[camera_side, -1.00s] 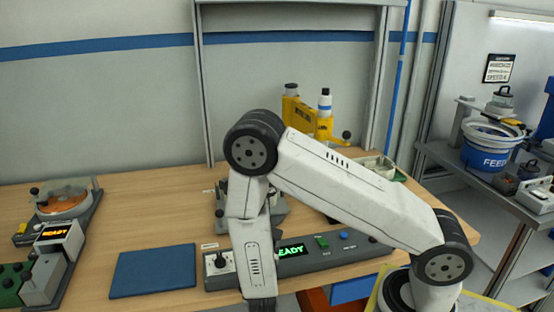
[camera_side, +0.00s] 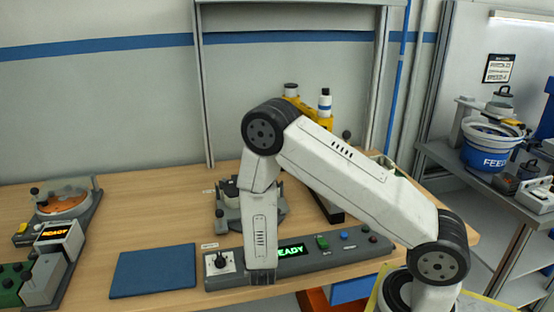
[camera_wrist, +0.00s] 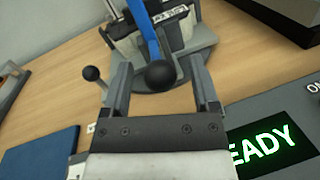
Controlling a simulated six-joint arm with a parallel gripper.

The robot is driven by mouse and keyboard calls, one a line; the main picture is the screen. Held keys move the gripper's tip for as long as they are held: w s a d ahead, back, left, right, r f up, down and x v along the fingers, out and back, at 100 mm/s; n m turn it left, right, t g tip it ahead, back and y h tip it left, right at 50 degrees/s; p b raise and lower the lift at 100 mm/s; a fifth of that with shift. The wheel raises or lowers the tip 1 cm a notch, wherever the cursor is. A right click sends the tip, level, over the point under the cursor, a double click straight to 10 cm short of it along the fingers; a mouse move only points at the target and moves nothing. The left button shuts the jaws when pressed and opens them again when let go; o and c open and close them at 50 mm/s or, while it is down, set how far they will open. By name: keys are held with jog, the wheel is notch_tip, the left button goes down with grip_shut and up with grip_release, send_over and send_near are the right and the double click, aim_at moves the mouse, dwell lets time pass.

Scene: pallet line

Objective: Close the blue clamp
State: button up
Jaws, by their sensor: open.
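The blue clamp (camera_wrist: 143,30) shows in the wrist view as a blue lever with a black ball knob (camera_wrist: 160,75) at its near end. It belongs to a grey fixture (camera_wrist: 195,60) on the bench. My gripper (camera_wrist: 158,66) is open, and the knob appears between its two fingers. I cannot tell how far the knob is from the fingers in depth. In the side view the fixture (camera_side: 224,214) is partly hidden behind my arm, and neither the blue lever nor my gripper's fingers can be made out there.
A grey control panel (camera_side: 340,257) with a green READY display (camera_side: 290,252) lies along the bench front. A small black-knobbed lever (camera_wrist: 92,74) stands left of my gripper. A blue mat (camera_side: 153,271) lies to the left. Yellow equipment (camera_side: 327,121) stands behind.

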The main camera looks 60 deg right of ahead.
jog(key=shift+w+d, duration=0.15)
jog(key=shift+d, duration=0.1)
jog(key=shift+c, duration=0.2)
grip_shut()
dwell(1.2)
